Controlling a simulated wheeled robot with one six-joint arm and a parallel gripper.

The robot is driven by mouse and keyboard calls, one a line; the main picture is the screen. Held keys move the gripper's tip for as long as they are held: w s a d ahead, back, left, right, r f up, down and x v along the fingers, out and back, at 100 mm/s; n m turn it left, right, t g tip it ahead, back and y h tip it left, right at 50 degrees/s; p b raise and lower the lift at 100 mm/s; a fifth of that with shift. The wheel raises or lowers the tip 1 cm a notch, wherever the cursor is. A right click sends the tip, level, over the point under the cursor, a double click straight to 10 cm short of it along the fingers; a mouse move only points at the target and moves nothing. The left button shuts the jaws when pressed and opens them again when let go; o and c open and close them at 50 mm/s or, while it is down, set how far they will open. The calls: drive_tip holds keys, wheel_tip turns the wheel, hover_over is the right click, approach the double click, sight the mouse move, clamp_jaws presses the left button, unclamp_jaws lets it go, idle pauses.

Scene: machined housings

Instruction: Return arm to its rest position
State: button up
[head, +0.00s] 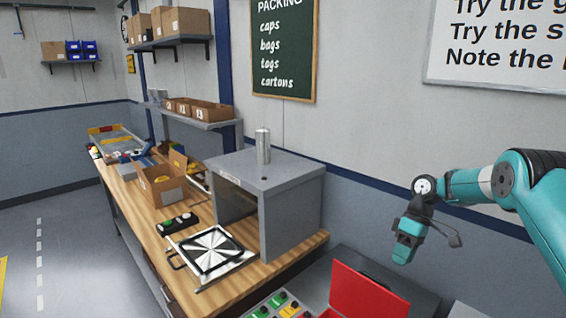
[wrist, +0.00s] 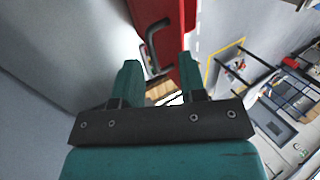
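My teal arm (head: 530,185) comes in from the right of the head view, held up in the air in front of the wall. My gripper (head: 404,255) hangs at its end, pointing down, above and to the right of the red lid. In the wrist view the two fingers of my gripper (wrist: 158,64) stand apart with nothing held between them. A red surface with a dark handle (wrist: 156,45) shows beyond the fingers and looks apart from them.
A grey machine housing (head: 290,210) with a metal cylinder (head: 263,146) on top stands on the wooden bench (head: 245,285). A red lid (head: 365,294) stands open below my gripper. A whiteboard (head: 500,45) hangs behind the arm. The floor at left is clear.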

drive_tip(key=s+a+r+m+t+b, duration=0.1)
drive_tip(key=s+a+r+b, duration=0.2)
drive_tip(key=s+a+b, duration=0.35)
drive_tip(key=s+a+r+t+b, duration=0.1)
drive_tip(key=s+a+r+b, duration=0.2)
drive_tip(key=s+a+b, duration=0.4)
drive_tip(key=s+a+f+t+b, duration=0.1)
drive_tip(key=s+f+b, duration=0.2)
drive_tip(key=s, duration=0.8)
drive_tip(key=s+a+f+b, duration=0.1)
drive_tip(key=s+f+b, duration=0.1)
drive_tip(key=s, duration=0.9)
drive_tip(key=shift+s+f+m+t+b, duration=0.15)
drive_tip(key=shift+f+m+t+b, duration=0.25)
drive_tip(key=shift+b, duration=0.4)
